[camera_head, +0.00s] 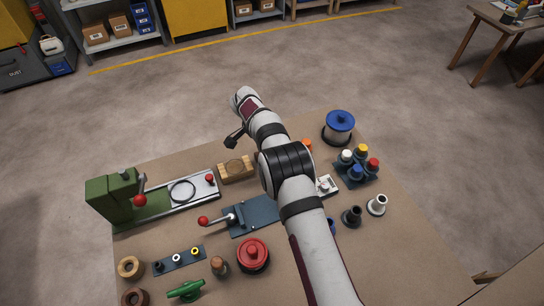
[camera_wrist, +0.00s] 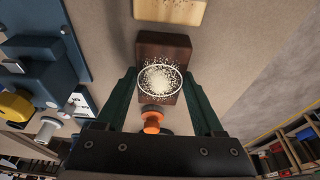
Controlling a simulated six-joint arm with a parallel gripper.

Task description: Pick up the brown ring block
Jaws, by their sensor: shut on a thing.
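The brown ring block (camera_wrist: 176,50) is a dark brown wooden block with a pale, speckled ring on its face. In the wrist view it lies between the two green fingers of my gripper (camera_wrist: 160,82), which is shut on its sides. Whether it rests on the table or hangs above it, I cannot tell. In the head view my arm hides the block and the fingers.
A light wooden block (camera_head: 232,174) lies close by; it also shows in the wrist view (camera_wrist: 172,10). An orange knob (camera_wrist: 152,121) shows near the gripper's base. A stand of coloured knobs (camera_head: 346,178) and a blue-lidded pot (camera_head: 339,127) stand right on the table (camera_head: 400,245).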

